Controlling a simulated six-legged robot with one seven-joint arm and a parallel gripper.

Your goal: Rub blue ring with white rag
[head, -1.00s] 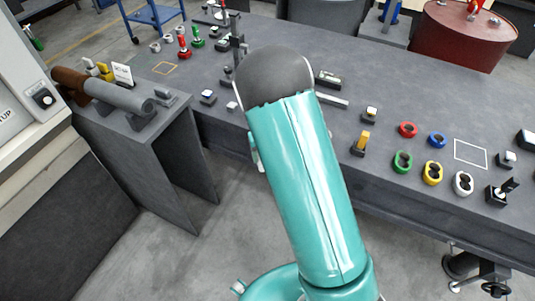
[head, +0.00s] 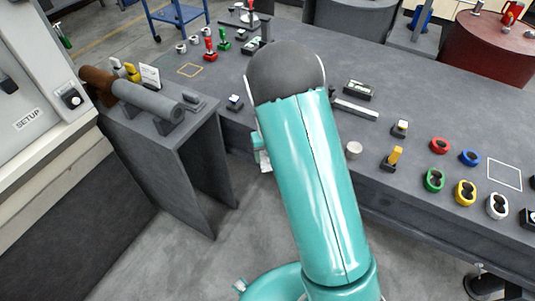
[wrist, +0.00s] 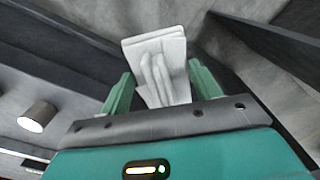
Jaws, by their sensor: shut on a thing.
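The blue ring (head: 469,157) lies on the grey bench at the right of the head view, beside the red ring (head: 439,145) and left of a white square outline. In the wrist view my gripper (wrist: 157,88) is shut on the white rag (wrist: 160,62), which is folded and sticks out beyond the green fingers. In the head view my teal arm hides most of the gripper, left of and well apart from the blue ring. The blue ring is not in the wrist view.
Green (head: 433,180), yellow (head: 465,193) and white (head: 497,206) rings sit in front of the blue ring. A yellow-topped block (head: 394,158) and a pale cylinder (head: 353,150) stand between my arm and the rings. A grey side stand (head: 190,135) is at left.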

